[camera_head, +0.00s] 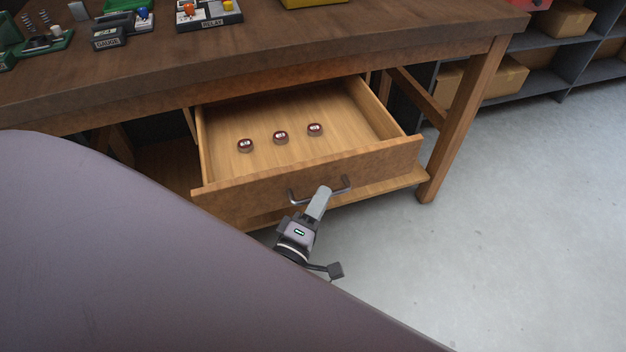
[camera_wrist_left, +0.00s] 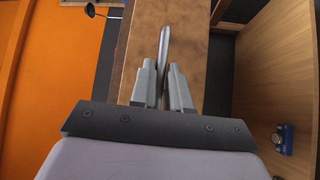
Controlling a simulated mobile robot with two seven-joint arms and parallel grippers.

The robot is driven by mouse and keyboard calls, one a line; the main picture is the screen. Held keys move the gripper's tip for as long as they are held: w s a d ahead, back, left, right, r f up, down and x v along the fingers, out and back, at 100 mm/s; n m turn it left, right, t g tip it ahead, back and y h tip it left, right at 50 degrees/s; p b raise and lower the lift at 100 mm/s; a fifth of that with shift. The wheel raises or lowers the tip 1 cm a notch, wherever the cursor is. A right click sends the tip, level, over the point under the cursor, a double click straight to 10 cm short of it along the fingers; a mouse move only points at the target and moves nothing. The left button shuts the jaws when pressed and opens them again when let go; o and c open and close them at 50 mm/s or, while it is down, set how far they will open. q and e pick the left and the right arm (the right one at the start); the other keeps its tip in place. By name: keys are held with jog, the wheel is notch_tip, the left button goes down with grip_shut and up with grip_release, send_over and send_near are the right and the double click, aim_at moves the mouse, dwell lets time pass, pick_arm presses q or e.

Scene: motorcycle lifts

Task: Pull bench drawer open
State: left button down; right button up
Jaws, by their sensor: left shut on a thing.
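The wooden bench drawer (camera_head: 300,180) stands pulled out from under the workbench (camera_head: 250,50), with its inside showing. A grey metal bar handle (camera_head: 298,198) is on its front panel. In the left wrist view the handle (camera_wrist_left: 164,45) runs between the two fingers (camera_wrist_left: 163,85), against the drawer front (camera_wrist_left: 190,50). Three small dark round items (camera_head: 280,137) lie in a row on the drawer floor. My right gripper is not in view.
Small parts, green trays and a labelled relay board (camera_head: 208,14) are on the bench top. A bench leg (camera_head: 462,120) stands right of the drawer. Shelves with cardboard boxes (camera_head: 500,78) are at the back right. The grey floor (camera_head: 530,220) at right is clear.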

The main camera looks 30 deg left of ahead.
pick_arm(q)
jog(key=shift+s+d, duration=0.4)
jog(key=shift+d, duration=0.1)
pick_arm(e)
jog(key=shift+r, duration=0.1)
pick_arm(q)
jog(key=c, duration=1.2)
grip_release()
jog(key=shift+o, duration=0.2)
jog(key=shift+s, duration=0.15)
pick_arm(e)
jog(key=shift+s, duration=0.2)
